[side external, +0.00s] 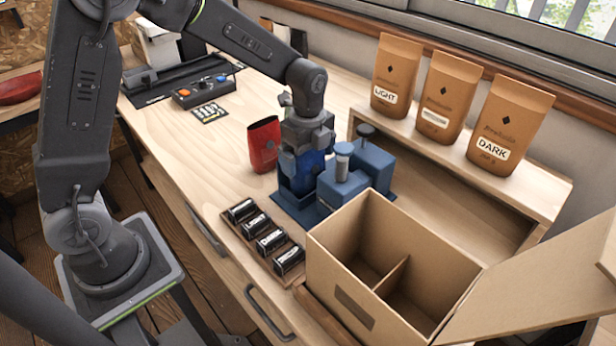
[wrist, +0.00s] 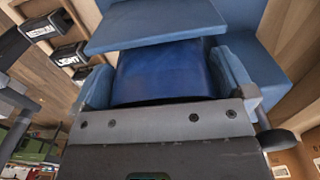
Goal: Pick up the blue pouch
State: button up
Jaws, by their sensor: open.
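The blue pouch (side external: 311,163) stands at the blue machine (side external: 341,187), mostly hidden behind my gripper in the side view. My gripper (side external: 303,168) is pointed down over it with its jaws apart. In the wrist view the glossy dark blue pouch (wrist: 163,72) fills the space between my two fingers, one at its left and one at its right. My gripper (wrist: 166,82) is open around it; I cannot tell whether either finger touches it. A blue slab of the machine (wrist: 150,25) covers part of the pouch in that view.
A red pouch (side external: 263,145) stands just left of my gripper. An open carton (side external: 343,297) with two compartments is at front right, beside a tray of several label blocks (side external: 236,219). Brown bags (side external: 437,92) stand on the back shelf (side external: 465,150).

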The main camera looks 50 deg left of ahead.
jog(key=c, duration=0.8)
